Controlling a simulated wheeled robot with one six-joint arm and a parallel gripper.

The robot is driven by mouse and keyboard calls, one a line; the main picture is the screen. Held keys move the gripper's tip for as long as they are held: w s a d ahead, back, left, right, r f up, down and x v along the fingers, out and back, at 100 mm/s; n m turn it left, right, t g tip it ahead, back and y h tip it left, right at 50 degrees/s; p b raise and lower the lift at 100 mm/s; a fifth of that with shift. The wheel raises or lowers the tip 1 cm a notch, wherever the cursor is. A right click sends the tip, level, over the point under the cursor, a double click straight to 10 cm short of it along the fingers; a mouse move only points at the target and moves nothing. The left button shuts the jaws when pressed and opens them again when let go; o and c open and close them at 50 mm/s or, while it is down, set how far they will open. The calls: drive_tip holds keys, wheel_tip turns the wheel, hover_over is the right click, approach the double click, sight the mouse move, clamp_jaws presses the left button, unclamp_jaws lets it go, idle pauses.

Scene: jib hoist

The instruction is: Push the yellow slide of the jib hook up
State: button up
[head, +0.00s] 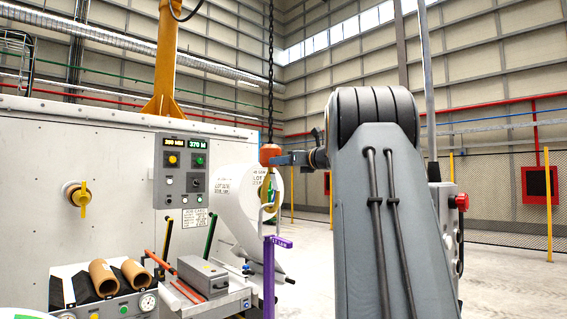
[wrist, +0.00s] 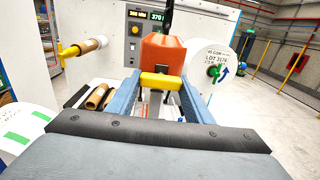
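The jib hook's orange block (head: 270,153) hangs on a dark chain in the head view. In the wrist view the orange block (wrist: 164,54) is straight ahead, with the yellow slide (wrist: 161,81) just below it and a grey shank below that. My gripper (wrist: 161,86) has its two blue-grey fingers apart, one on each side of the slide. I cannot tell whether the fingertips touch it. In the head view my gripper (head: 285,159) reaches the block from the right, at about its height. The slide is not clear there.
A white roll (head: 238,200) stands behind the hook. A purple post with a handle (head: 269,265) rises below it. A machine panel (head: 182,170) with buttons is to the left, with brown cores (head: 103,278) lower down. Open floor lies to the right.

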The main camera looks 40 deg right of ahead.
sight(277, 153)
drive_tip(key=c, duration=0.6)
drive_tip(key=shift+r+p, duration=0.7)
drive_tip(key=shift+r, duration=1)
drive_tip(key=o, duration=1.5)
drive_tip(key=shift+o, duration=0.2)
drive_tip(key=shift+s, duration=0.25)
drive_tip(key=s+b, duration=0.3)
drive_tip(key=s, duration=0.4)
drive_tip(key=shift+s, duration=0.2)
